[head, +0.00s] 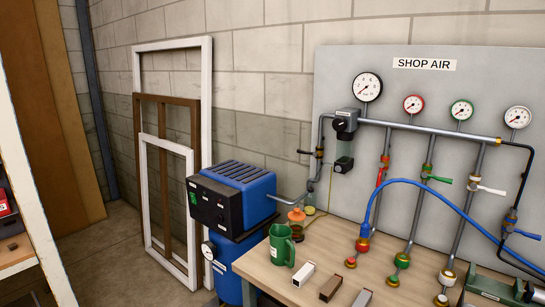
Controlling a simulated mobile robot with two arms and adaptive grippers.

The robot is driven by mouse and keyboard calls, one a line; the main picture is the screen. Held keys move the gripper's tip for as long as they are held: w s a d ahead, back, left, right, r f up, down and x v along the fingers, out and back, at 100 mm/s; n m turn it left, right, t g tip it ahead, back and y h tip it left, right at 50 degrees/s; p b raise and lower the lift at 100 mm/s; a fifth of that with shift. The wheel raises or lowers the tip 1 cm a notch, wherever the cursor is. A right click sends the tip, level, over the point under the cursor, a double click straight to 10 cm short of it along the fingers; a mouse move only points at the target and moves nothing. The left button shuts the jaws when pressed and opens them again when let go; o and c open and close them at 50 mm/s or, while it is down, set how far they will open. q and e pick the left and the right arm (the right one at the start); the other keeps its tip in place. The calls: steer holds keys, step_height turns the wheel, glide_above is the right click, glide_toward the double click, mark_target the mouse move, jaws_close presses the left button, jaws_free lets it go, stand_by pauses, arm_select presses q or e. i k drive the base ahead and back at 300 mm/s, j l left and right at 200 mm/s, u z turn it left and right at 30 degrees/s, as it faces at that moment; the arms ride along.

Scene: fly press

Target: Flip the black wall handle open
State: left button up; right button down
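The black handle (305,152) is a small lever on the dark pipe that runs down the left edge of the grey wall panel marked SHOP AIR. It sticks out sideways to the left, about level, from its valve (319,153). Neither of my grippers shows in the head view.
Red (380,177), green (440,179), white (491,190) and blue (527,235) levers sit further right. Below the handle stand a blue compressor (240,185), and a workbench (318,260) with a green mug (282,246) and metal bars. Empty frames (207,120) lean left.

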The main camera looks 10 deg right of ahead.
mark_target(315, 154)
steer(key=i+z, duration=0.25)
steer(key=i, duration=0.15)
steer(key=i+j+z, duration=0.25)
steer(key=i, duration=0.15)
steer(key=j+u, duration=0.25)
steer(key=j, duration=0.35)
